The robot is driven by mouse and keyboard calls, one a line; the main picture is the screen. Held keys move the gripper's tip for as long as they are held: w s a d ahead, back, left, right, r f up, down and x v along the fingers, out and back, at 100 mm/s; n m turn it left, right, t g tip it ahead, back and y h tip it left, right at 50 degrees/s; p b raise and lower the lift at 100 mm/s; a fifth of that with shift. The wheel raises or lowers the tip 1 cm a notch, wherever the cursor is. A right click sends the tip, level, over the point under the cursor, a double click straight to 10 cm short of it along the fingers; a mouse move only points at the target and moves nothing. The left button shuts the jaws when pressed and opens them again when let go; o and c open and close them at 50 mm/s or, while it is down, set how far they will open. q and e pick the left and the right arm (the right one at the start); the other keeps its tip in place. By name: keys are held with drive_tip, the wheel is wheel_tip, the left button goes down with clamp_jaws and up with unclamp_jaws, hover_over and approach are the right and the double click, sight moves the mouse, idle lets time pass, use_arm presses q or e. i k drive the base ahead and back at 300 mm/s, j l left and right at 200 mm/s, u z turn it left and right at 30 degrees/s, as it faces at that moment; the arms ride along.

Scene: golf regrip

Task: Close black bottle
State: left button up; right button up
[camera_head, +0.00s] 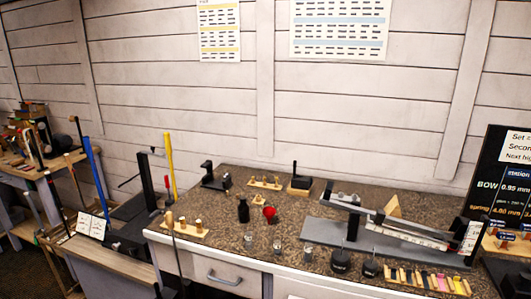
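A small black bottle (248,214) stands upright on the speckled brown countertop (225,225), left of centre. Its top is too small to tell whether a cap is on it. A red object (269,212) is just to its right, with a small light-coloured piece beside it. No gripper of mine is clearly visible in the head view.
Small clear glasses (277,246) stand near the counter's front edge. Two dark round containers (341,262) are farther right, before a grey base with a long scale (400,232). A wooden rack (183,228) is left. A slotted rack (428,282) holds coloured pieces.

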sight(243, 212)
drive_tip(key=i+j+z, duration=0.3)
drive_tip(key=i+j, duration=0.15)
drive_tip(key=j, duration=0.2)
drive_tip(key=i+j+z, duration=0.15)
drive_tip(key=j, duration=0.2)
drive_tip(key=i+j+z, duration=0.15)
drive_tip(key=j, duration=0.25)
drive_tip(key=i+j+z, duration=0.15)
drive_tip(key=j, duration=0.25)
drive_tip(key=i, duration=0.05)
